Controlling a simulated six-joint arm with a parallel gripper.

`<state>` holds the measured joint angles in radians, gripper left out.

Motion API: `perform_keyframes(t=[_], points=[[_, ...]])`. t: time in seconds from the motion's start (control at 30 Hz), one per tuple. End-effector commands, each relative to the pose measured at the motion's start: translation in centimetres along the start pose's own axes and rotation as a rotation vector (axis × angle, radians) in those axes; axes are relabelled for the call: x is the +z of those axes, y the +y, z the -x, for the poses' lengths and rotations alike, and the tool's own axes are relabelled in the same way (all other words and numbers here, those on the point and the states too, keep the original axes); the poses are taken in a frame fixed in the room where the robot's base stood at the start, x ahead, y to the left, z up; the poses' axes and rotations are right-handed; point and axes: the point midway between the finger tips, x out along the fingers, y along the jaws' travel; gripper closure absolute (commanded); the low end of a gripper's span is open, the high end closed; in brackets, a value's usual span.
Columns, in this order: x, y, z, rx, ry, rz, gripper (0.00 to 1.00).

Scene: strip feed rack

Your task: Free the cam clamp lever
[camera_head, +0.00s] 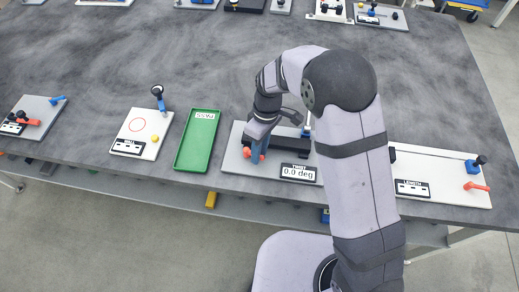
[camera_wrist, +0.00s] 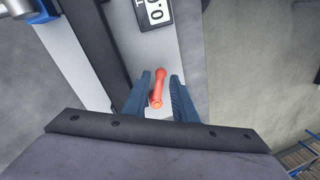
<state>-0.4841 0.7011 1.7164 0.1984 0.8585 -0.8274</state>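A red lever (camera_wrist: 160,82), which I take to be the cam clamp lever, stands on a light grey plate in the wrist view. It lies between the two blue fingers of my gripper (camera_wrist: 161,76), with a visible gap on each side. My gripper is open around it and not closed on it. In the head view my gripper (camera_head: 257,155) points down at the front left of the middle plate (camera_head: 231,160). Small red parts of the lever (camera_head: 247,153) show beside the fingers. The lever's base and pivot are hidden.
A display (camera_head: 298,172) on the plate reads 0.0 deg. A green tray (camera_head: 180,160) labelled PASS and a white plate (camera_head: 122,149) lie to the left. A long white plate (camera_head: 440,168) with a red lever (camera_head: 475,186) lies right. The table's front edge is close.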

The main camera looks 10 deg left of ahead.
Motion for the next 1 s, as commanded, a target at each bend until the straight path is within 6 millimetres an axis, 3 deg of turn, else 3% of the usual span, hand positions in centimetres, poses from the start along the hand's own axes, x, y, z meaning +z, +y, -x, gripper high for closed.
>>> perform_keyframes(t=[0.03,0.1,0.57,1.0], points=[[0.0,0.0,0.0,0.000,0.000,0.000,0.88],[0.0,0.0,0.0,0.000,0.000,0.000,1.00],[0.0,-0.2,0.0,0.001,0.013,-0.060,1.00],[-0.2,-1.7,-0.3,0.001,0.078,-0.381,1.00]])
